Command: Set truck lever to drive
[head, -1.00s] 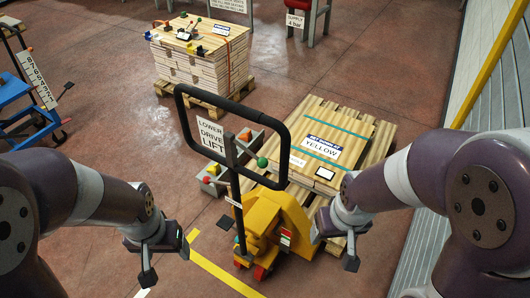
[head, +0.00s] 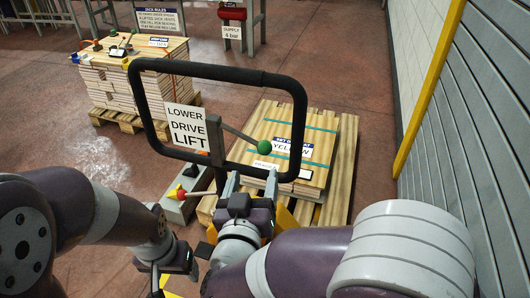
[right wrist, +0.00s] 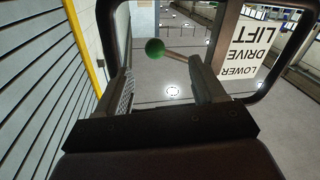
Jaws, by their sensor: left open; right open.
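The truck lever (head: 240,135) is a thin grey rod with a green ball knob (head: 264,147), inside the black handle loop (head: 225,77). It slants right and slightly down from its post. The LOWER / DRIVE / LIFT sign (head: 188,127) is left of the post; I cannot tell which setting the lever is at. My right gripper (head: 251,182) is open and empty, just below the knob in the head view. In the right wrist view the knob (right wrist: 155,48) shows between the open fingers (right wrist: 165,85), apart from them. My left gripper (head: 172,274) is open and low at the left.
A taller plank stack (head: 135,85) stands at the back left. A ribbed wall (head: 475,130) with a yellow rail (head: 430,85) bounds the right side. Bare floor lies between the stacks.

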